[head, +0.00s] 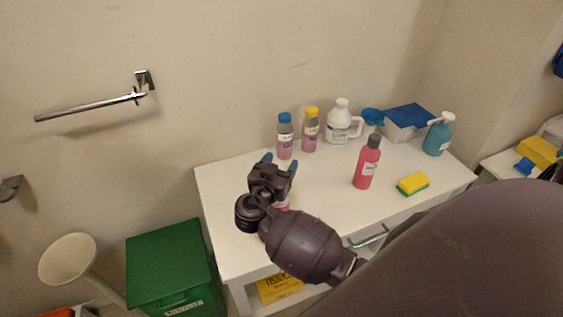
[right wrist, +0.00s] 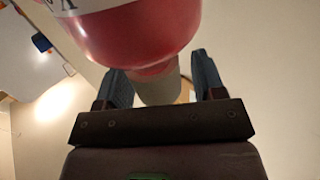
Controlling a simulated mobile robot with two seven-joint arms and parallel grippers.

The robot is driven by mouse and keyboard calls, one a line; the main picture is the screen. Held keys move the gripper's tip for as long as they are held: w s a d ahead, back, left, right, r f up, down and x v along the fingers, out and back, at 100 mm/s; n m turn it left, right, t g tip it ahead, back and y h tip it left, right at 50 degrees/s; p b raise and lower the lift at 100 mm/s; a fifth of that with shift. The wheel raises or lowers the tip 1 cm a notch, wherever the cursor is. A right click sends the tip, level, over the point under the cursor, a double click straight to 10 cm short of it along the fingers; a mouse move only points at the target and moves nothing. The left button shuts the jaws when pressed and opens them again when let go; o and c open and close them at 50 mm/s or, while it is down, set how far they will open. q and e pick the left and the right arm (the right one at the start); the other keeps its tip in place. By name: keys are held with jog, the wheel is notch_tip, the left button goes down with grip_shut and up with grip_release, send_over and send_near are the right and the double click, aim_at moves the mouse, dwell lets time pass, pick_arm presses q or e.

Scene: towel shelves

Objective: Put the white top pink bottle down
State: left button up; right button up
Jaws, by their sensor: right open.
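The pink bottle (right wrist: 145,30) with a pale, whitish cap (right wrist: 160,88) fills the top of the right wrist view. Its cap lies between the two blue fingers of my right gripper (right wrist: 162,78), with visible space on either side. In the head view my right gripper (head: 280,164) is over the left part of the white table (head: 325,195), its fingers apart. Only a small pink patch of the bottle (head: 283,205) shows there behind my wrist; its base is hidden, so I cannot tell whether it touches the table. My left gripper is out of view.
Behind stand a blue-capped bottle (head: 285,138), a yellow-capped bottle (head: 310,132) and a white jug (head: 339,122). Right are a dark-capped pink bottle (head: 366,165), a sponge (head: 413,184), a blue-lidded box (head: 407,120) and a teal pump bottle (head: 437,136). A green bin (head: 170,262) stands left.

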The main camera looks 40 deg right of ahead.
jog(key=b+v, duration=0.2)
jog(key=v, duration=0.9)
jog(key=shift+s+f, duration=0.1)
jog(key=w+a+f+n+t+y, duration=0.4)
jog(key=w+a+f+n+y, duration=0.1)
jog(key=n+y, duration=0.6)
jog(key=s+d+f+y, duration=0.1)
jog(key=s+f, duration=0.1)
jog(key=s, duration=0.1)
jog(key=s+d+f+n+y, duration=0.1)
jog(key=s+d+f+y, duration=0.1)
jog(key=s+f, duration=0.1)
jog(key=s+d+f+n+y, duration=0.1)
jog(key=s+d+f+y, duration=0.1)
jog(key=s, duration=0.3)
jog(key=shift+d+f, duration=0.25)
jog(key=shift+f, duration=0.25)
jog(key=s+d+f+g, duration=0.1)
jog(key=s+d+f, duration=0.2)
jog(key=s, duration=0.4)
jog(key=shift+s+d+f+h, duration=0.2)
jog(key=shift+d+f+h, duration=0.15)
jog(key=shift+f, duration=0.3)
